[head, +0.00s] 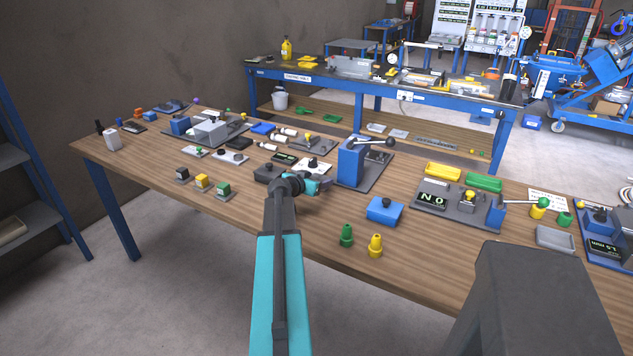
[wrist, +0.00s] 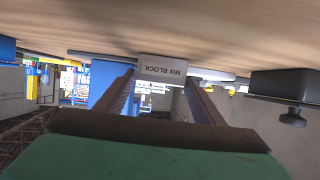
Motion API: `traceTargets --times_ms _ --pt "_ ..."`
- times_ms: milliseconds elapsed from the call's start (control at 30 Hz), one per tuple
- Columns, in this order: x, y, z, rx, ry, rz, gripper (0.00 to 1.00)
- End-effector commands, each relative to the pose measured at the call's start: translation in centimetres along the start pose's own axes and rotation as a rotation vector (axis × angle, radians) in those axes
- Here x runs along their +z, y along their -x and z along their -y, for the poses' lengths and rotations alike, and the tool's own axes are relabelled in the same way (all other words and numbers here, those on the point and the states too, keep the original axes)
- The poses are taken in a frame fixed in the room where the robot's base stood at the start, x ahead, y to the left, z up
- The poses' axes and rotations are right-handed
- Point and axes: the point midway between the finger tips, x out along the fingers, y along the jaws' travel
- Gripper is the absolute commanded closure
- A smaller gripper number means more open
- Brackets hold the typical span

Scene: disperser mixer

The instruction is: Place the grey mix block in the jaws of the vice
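The grey mix block (wrist: 163,68), with a dark "MIX BLOCK" label, sits between the tips of my fingers in the upside-down wrist view. My gripper (wrist: 161,78) has one finger close along each side of it; I cannot tell whether they press on it. The block is at or just above the wooden tabletop. In the head view my gripper (head: 326,183) is low over the middle of the table, and I cannot make the block out there. A grey and blue fixture (head: 209,131) on a plate at the back left looks like the vice.
A blue box (head: 384,209) and green (head: 346,235) and yellow (head: 375,246) pieces lie nearer the front edge.

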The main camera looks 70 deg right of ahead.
Motion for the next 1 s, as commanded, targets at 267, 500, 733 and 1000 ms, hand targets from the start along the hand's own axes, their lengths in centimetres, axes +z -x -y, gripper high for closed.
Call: traceTargets --times_ms 267,500,733,1000 --pt "0.0 0.0 0.0 0.000 0.000 0.000 0.27" --pt "-0.2 0.1 0.0 0.000 0.000 0.000 0.27" --pt "-0.1 1.4 0.0 -0.002 0.000 -0.001 0.27" --pt "-0.1 4.5 0.0 -0.003 0.000 -0.001 0.27"
